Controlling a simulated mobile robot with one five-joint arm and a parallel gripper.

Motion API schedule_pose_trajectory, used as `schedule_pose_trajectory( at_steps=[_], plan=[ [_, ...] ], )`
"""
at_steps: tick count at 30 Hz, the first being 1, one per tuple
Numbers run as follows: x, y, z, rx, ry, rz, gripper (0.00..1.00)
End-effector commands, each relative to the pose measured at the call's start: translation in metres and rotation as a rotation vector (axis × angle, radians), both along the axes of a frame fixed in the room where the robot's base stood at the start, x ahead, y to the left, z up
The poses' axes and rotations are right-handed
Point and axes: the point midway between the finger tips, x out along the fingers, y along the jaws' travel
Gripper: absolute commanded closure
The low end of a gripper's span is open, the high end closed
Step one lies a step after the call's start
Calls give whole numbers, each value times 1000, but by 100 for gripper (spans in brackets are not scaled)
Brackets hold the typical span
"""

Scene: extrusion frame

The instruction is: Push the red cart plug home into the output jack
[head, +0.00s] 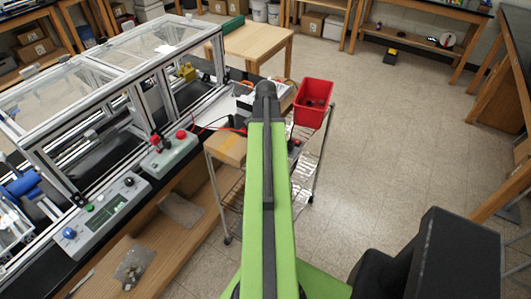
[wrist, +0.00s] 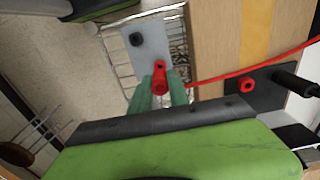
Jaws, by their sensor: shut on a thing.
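The red plug (wrist: 160,77) sits between the green fingers of my gripper (wrist: 160,95) in the wrist view. My gripper is shut on it. The plug overlaps the lower end of a light grey plate (wrist: 150,50), which bears a black round jack (wrist: 136,39). I cannot tell whether the plug's tip touches or enters a jack there, as the plug hides the spot. To the right, a dark plate (wrist: 228,100) bears a red jack (wrist: 247,86) and a black plug (wrist: 300,82). In the head view my arm hides the gripper and the red plug.
The framed machine (head: 110,80) fills the left. The floor at right (head: 400,140) is clear.

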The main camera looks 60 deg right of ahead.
Motion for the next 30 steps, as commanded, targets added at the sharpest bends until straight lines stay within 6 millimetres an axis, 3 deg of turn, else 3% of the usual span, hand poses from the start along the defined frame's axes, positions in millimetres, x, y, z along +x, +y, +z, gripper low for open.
schedule_pose_trajectory(
  at_steps=[9,19,25,30],
  plan=[
    [0,0,15,0,0,0,100],
    [0,0,15,0,0,1,100],
    [0,0,-13,0,0,0,100],
    [0,0,-8,0,0,0,100]
  ],
)
